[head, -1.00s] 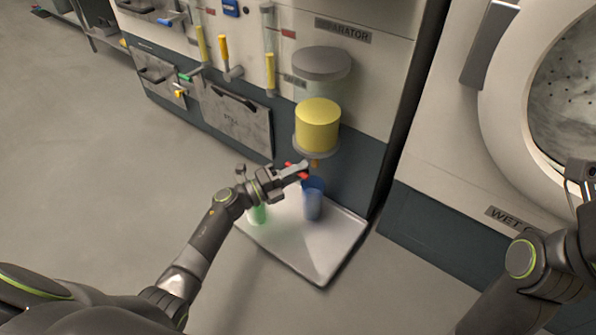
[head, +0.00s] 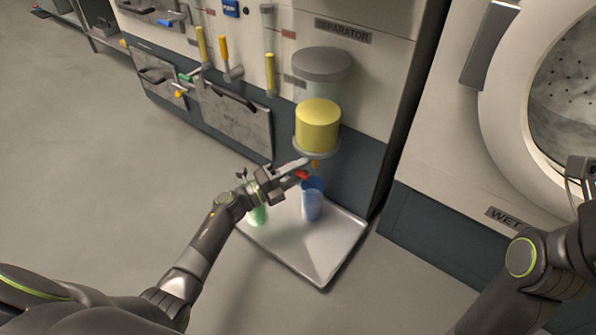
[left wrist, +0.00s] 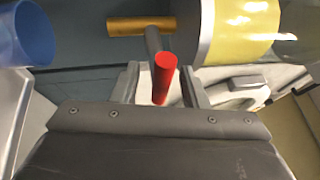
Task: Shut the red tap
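The red tap handle (head: 302,174) is under the separator's clear vessel with yellow liquid (head: 317,126). In the left wrist view the red handle (left wrist: 162,78) sits on a grey stem beside a brass pipe (left wrist: 138,26). My left gripper (head: 304,168) is at the tap and hides part of the handle in the head view. In the left wrist view its fingers (left wrist: 160,90) are apart, one on each side of the handle, with gaps showing. My right arm is at the right edge; its fingers cannot be made out.
A blue cup (head: 312,200) stands on a pale tray (head: 320,255) below the tap. A green translucent object (head: 258,214) is beside it, partly behind my left arm. A white machine with a round door (head: 500,110) stands at the right. The floor at left is clear.

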